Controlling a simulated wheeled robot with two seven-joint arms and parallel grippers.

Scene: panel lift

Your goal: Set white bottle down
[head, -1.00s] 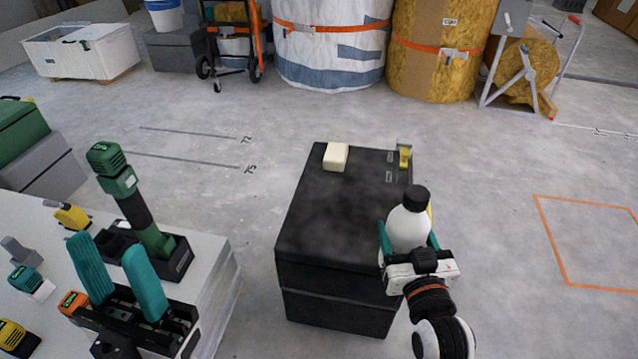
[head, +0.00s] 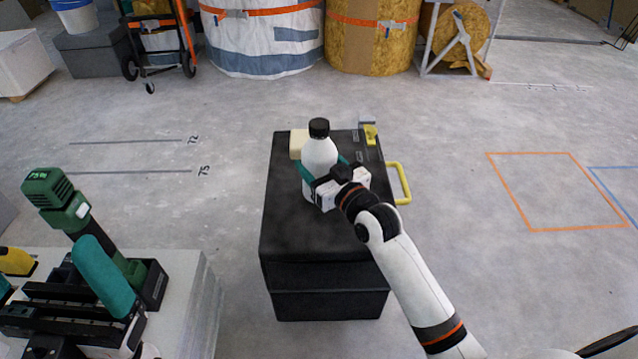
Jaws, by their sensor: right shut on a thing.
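The white bottle (head: 319,156) with a black cap is upright over the top of the black box (head: 290,228). My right gripper (head: 322,180) is shut on the bottle, with a teal finger on each side of it. The bottle's base is partly hidden by the gripper, so I cannot tell whether it touches the box top. My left gripper (head: 75,295) is at the lower left, in front of the white table; one teal finger shows clearly, and the other is mostly cut off at the picture edge.
A cream block (head: 298,144) lies on the box's far left, behind the bottle. A yellow item (head: 370,134) is at the far right corner, and a yellow handle (head: 400,183) sticks out on the right. The box's near top is clear. A green tool (head: 65,208) stands left.

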